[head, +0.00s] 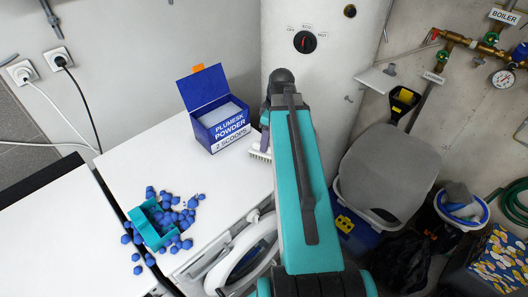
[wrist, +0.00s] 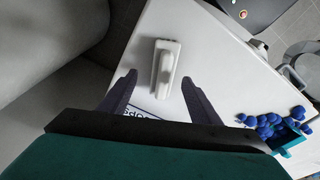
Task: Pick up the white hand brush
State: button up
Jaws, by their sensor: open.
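The white hand brush (wrist: 166,64) lies on the white top of the washing machine. In the wrist view it sits between and slightly beyond the fingertips of my gripper (wrist: 158,79), with its raised handle lengthwise along the view. My gripper is open and empty, one dark finger to each side and apart from the brush. In the head view only the bristled end of the brush (head: 260,153) shows beside my arm; the rest is hidden behind the arm.
An open blue powder box (head: 222,127) stands close to the left of my gripper in the head view. A teal container (head: 150,228) with many blue balls around it is at the front left. A white boiler tank (head: 325,70) rises behind. The white top (head: 130,155) is clear between.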

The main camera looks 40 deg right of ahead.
jog(key=shift+f, duration=0.25)
jog(key=shift+f, duration=0.1)
jog(key=shift+w+a+f+p, duration=0.15)
jog(key=shift+a+f+p, duration=0.15)
jog(key=shift+f+p, duration=0.25)
jog(key=shift+w+a+f+p, duration=0.15)
jog(key=shift+a+f+p, duration=0.15)
jog(key=shift+f, duration=0.3)
jog(key=shift+w+f+p, duration=0.2)
jog(key=shift+f+p, duration=0.15)
jog(key=shift+f, duration=0.95)
jog(key=c, duration=1.3)
jog(key=shift+r, duration=0.15)
